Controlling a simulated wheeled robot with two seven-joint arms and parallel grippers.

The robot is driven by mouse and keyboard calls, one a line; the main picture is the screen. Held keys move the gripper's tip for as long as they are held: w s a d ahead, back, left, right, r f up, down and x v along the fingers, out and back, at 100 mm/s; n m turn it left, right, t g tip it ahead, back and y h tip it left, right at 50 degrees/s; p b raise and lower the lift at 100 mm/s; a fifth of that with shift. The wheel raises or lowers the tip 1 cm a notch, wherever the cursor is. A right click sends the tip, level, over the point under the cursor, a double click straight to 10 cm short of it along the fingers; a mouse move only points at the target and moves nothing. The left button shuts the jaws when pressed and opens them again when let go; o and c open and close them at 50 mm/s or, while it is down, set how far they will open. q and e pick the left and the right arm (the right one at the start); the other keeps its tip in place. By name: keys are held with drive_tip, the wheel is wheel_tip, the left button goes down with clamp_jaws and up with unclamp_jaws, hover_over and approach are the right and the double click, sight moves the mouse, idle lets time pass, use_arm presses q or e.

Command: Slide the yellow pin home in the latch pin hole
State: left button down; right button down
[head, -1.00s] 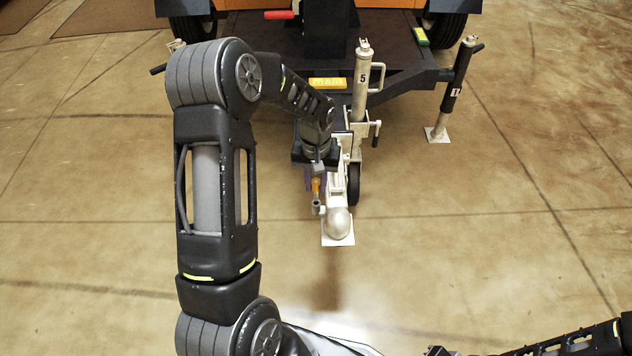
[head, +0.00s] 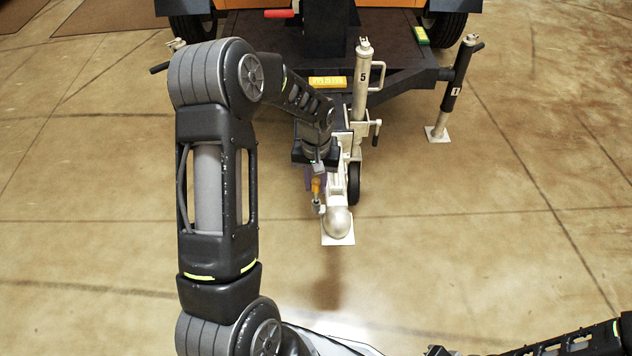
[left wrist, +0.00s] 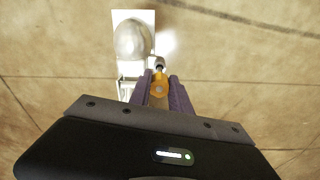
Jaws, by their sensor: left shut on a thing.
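The yellow pin (head: 317,185) is held upright in my left gripper (head: 316,191), beside the left side of the silver trailer coupler (head: 338,222). In the left wrist view the purple fingers of my left gripper (left wrist: 160,86) are shut on the yellow pin (left wrist: 159,90). A small grey metal piece (left wrist: 160,63) shows just past the pin, close to the coupler's side. The coupler's rounded nose (left wrist: 133,40) is above and left of it. I cannot make out the latch pin hole, nor whether the pin's tip is in it. My right gripper is not in view.
The coupler stands over a white plate (head: 338,241). Behind it are a jack post marked 5 (head: 361,85), a small wheel (head: 353,184) and the dark trailer frame (head: 392,82). A stabilizer leg (head: 455,88) stands at the right. The floor in front is clear.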

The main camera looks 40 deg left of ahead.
sight(316, 200)
use_arm(q)
drive_tip(key=shift+f+b, duration=1.6)
drive_tip(key=shift+f, duration=0.75)
drive_tip(key=c, duration=1.1)
unclamp_jaws()
drive_tip(key=shift+r, duration=0.1)
wheel_tip(316, 200, up, 8)
drive_tip(key=shift+f+p, duration=0.15)
drive_tip(key=shift+p, duration=0.85)
